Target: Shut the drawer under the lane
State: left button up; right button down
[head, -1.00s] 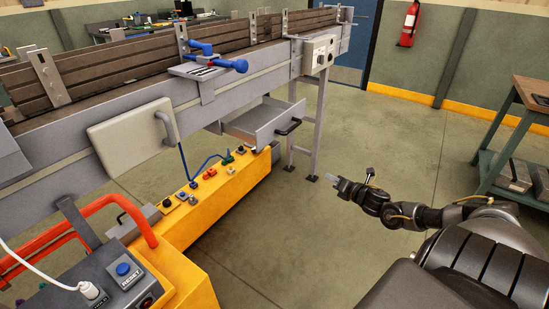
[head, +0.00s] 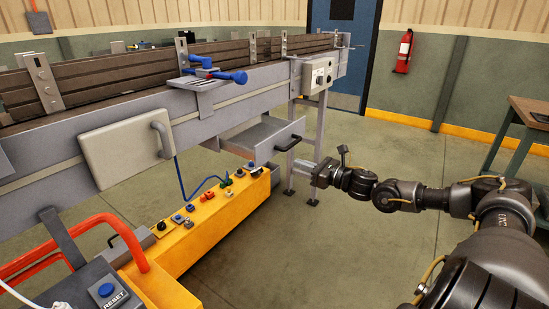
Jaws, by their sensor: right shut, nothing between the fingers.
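The grey drawer (head: 262,139) hangs under the roller lane (head: 120,93) and stands pulled out, its front facing right. Its dark handle (head: 289,143) sits on that front. My right gripper (head: 303,165) is shut and empty, just right of and a little below the handle in the picture. A small gap shows between the fingertips and the handle; I cannot tell the depth between them. My left gripper is not in view.
A yellow control box (head: 205,228) with several buttons lies below the drawer. A lane support leg (head: 318,130) stands just behind my right gripper. An orange rail (head: 120,228) is at lower left. Open floor (head: 330,260) lies in front.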

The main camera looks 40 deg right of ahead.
jog(key=p, duration=0.2)
send_near(267, 152)
jog(key=x, duration=0.5)
jog(key=shift+w, duration=0.1)
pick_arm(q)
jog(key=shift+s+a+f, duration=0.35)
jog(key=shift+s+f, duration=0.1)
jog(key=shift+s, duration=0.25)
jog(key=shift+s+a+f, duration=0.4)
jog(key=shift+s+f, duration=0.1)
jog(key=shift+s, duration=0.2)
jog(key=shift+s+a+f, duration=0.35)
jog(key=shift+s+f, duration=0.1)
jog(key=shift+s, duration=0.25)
pick_arm(e)
jog(key=shift+x, duration=0.8)
jog(key=shift+f, duration=0.1)
